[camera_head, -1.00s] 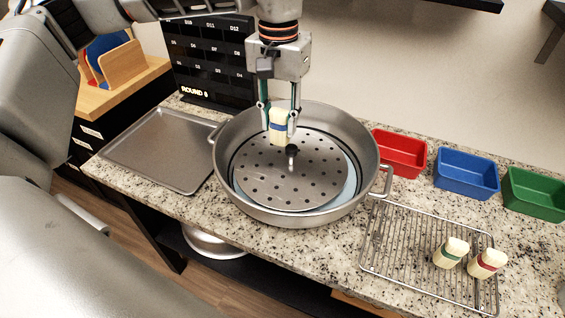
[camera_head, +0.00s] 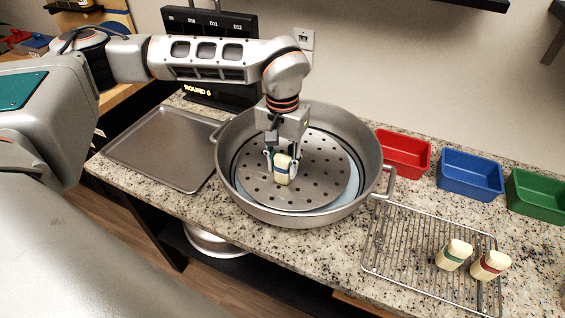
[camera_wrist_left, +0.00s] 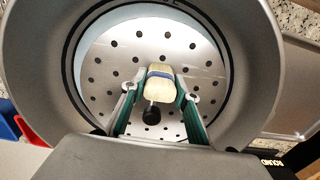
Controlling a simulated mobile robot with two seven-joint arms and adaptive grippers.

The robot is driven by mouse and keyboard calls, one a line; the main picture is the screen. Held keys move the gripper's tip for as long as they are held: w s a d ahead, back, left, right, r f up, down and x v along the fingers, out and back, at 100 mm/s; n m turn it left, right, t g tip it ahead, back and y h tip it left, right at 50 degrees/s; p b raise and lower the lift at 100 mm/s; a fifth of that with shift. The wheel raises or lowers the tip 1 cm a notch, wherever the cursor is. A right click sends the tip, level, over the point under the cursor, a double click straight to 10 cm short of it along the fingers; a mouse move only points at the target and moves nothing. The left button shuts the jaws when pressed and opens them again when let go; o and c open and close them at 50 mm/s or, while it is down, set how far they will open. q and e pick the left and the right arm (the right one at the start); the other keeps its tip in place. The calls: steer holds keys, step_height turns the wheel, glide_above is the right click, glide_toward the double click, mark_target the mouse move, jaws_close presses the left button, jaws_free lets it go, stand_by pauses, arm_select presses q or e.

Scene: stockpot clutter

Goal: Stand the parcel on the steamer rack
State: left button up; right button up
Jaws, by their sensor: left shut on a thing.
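The parcel (camera_head: 282,173) is a cream block with a blue band. My left gripper (camera_head: 282,158) is shut on it, one finger on each side, and holds it roughly upright inside the stockpot (camera_head: 231,180). The steamer rack (camera_head: 322,165) is a round perforated metal plate inside the pot. The parcel is over its left-middle part; I cannot tell whether its base touches the plate. The knob is hidden in the head view. My right gripper is not in view.
Two similar parcels, green-banded (camera_head: 454,254) and red-banded (camera_head: 490,265), stand on a wire rack (camera_head: 400,245) at right. Red (camera_head: 403,153), blue (camera_head: 470,175) and green (camera_head: 535,195) bins line the wall. An empty metal tray (camera_head: 165,150) lies left of the pot, whose high rim surrounds the rack.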

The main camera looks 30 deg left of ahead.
arm_select(q)
steer(key=shift+f, duration=0.1)
steer(key=o, duration=1.2)
steer(key=shift+c, duration=0.2)
step_height(320, 180, up, 12)
